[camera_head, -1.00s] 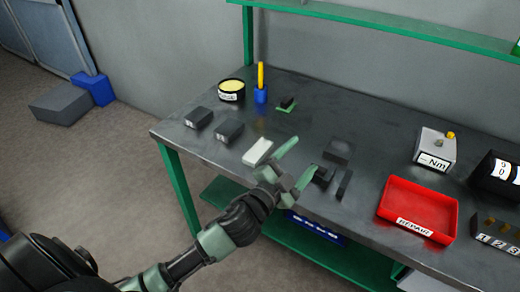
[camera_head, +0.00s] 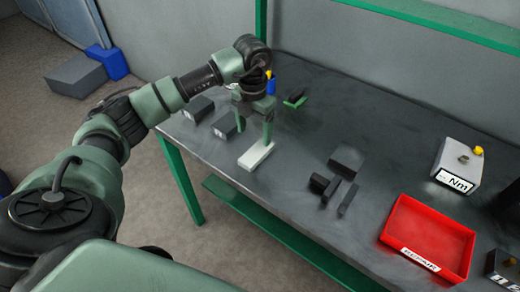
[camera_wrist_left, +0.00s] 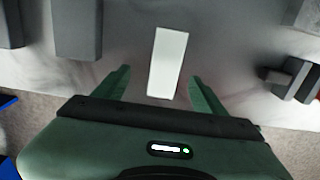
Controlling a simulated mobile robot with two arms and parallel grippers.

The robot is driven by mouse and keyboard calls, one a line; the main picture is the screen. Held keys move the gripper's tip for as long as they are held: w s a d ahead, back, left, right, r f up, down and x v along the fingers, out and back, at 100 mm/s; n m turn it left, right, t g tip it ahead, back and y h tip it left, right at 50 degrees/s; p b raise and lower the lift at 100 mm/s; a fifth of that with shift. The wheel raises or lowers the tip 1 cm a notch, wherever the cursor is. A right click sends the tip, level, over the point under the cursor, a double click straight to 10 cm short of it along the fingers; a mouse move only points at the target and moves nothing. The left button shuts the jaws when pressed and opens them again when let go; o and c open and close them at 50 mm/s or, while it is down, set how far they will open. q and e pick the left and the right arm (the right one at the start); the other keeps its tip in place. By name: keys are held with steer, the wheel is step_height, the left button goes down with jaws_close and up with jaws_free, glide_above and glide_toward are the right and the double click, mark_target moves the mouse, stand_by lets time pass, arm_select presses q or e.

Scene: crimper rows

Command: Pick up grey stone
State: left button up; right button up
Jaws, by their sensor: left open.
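The stone seems to be the pale, whitish-grey rectangular block (camera_head: 256,156) lying flat near the table's front edge; other blocks here are much darker grey. My left gripper (camera_head: 254,128) is open and points down just above the pale block, its fingers hiding a little of the block's far end. In the left wrist view, the pale block (camera_wrist_left: 168,55) lies lengthwise, in line with the gap between the open fingers (camera_wrist_left: 158,78). The gap between fingertips and block is hard to judge. My right gripper is not in view.
Dark blocks (camera_head: 198,108) stand left of the pale one. Another dark block (camera_head: 347,160) and small dark pieces (camera_head: 324,186) lie to its right. A red tray (camera_head: 432,236) and a grey box marked Nm (camera_head: 458,166) are farther right. A green shelf (camera_head: 420,17) spans the back.

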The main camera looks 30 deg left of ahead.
mark_target(257, 152)
arm_select(q)
steer(key=f, duration=0.2)
steer(key=f+p, duration=0.1)
steer(key=f, duration=0.1)
steer(key=d+f+p, duration=0.1)
steer(key=f, duration=0.1)
steer(key=shift+s+f, duration=0.1)
steer(key=shift+f, duration=0.5)
jaws_close()
